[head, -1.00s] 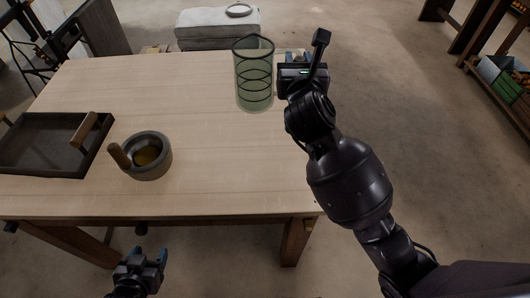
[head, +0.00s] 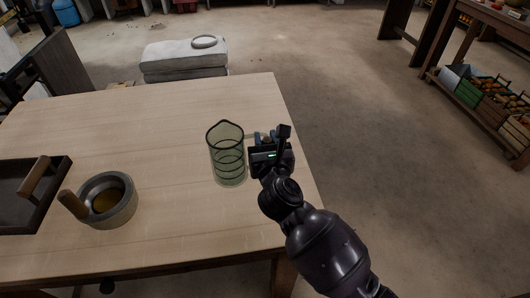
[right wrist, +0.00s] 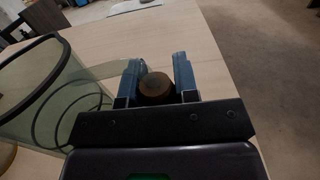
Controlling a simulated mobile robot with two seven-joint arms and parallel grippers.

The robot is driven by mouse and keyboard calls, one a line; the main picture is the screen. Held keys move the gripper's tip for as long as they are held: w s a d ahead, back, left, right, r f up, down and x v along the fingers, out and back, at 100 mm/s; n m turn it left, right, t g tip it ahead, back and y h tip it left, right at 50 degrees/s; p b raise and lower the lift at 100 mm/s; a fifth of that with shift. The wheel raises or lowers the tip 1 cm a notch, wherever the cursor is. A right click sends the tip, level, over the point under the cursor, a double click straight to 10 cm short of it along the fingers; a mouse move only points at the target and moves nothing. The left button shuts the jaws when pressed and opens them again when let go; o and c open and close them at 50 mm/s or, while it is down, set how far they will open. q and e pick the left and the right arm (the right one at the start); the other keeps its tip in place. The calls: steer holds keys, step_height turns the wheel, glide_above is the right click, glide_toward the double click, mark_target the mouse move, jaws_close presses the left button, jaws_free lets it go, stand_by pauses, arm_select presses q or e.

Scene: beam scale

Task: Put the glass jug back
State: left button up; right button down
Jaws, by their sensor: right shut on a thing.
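The glass jug (head: 227,163) is greenish, clear and ringed with dark lines. It is upright at the right part of the wooden table (head: 150,130). Its base looks at or close to the tabletop; I cannot tell if it touches. My right gripper (head: 264,138) is at the jug's right side, shut on its handle. In the right wrist view the jug (right wrist: 45,90) is at the left, and a glass strip runs from it to the fingers (right wrist: 157,82). A round brown end (right wrist: 156,86) shows between them. My left gripper is out of view.
A stone mortar (head: 120,213) with a pestle stands left of the jug. A dark tray (head: 18,205) with a wooden handle lies at the far left. The tabletop behind the jug is clear. A grey padded block (head: 185,60) stands beyond the table.

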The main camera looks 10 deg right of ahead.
step_height(320, 180, down, 4)
steer(key=shift+f+b, duration=0.2)
steer(key=shift+b, duration=0.65)
steer(key=shift+r, duration=0.15)
steer(key=shift+f, duration=0.2)
steer(key=c, duration=0.9)
jaws_free()
steer(key=shift+o, duration=0.2)
steer(key=shift+r, duration=0.25)
steer(key=s, duration=1.2)
steer(key=shift+f, duration=0.1)
